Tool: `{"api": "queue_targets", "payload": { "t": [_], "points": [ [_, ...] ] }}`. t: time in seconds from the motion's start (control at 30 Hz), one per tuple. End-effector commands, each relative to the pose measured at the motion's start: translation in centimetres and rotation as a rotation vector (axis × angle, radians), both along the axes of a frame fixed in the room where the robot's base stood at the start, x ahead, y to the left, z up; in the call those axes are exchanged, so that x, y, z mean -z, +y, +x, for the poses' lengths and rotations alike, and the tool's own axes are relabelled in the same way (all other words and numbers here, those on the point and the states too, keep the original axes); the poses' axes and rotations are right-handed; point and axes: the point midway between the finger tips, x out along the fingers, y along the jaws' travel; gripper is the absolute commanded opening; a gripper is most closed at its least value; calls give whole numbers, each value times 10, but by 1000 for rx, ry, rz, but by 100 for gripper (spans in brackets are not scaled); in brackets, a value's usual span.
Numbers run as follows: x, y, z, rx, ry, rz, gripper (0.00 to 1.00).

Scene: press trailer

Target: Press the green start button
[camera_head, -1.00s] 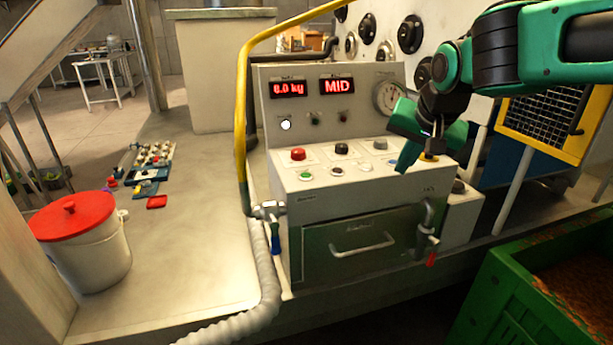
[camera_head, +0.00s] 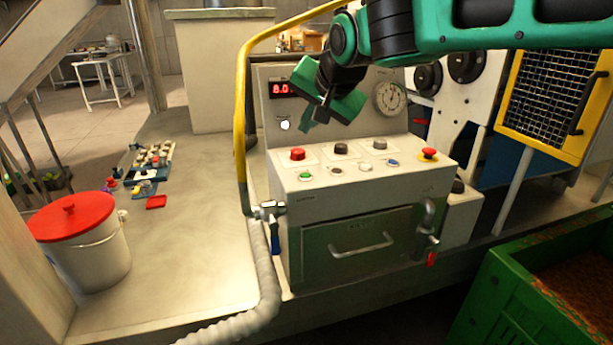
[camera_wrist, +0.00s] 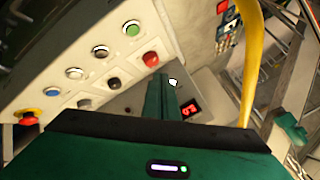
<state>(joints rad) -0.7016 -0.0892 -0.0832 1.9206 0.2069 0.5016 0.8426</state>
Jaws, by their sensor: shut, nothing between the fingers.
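The green start button (camera_head: 305,176) sits at the front left of the control box's sloped top, just in front of a red button (camera_head: 297,154). In the wrist view the green button (camera_wrist: 132,28) shows at the top, with the red button (camera_wrist: 151,58) below it. My gripper (camera_head: 308,124) is shut and empty. It hangs in front of the upright display panel, above and behind the buttons, apart from the green one. In the wrist view its fingers (camera_wrist: 163,95) point towards the panel. My gripper covers part of the displays in the head view.
Other buttons and a red-and-yellow emergency stop (camera_head: 428,154) share the control box (camera_head: 350,210). A yellow pipe (camera_head: 240,120) rises at its left. A gauge (camera_head: 390,98) is on the panel. A red-lidded bucket (camera_head: 90,260) and green crate (camera_head: 490,305) stand lower down.

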Motion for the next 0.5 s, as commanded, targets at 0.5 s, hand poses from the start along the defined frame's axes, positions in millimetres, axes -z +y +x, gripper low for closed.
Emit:
{"api": "queue_targets", "payload": {
  "t": [0.5],
  "points": [
    [57,0,-1,-1,3,-3,0]
  ]
}}
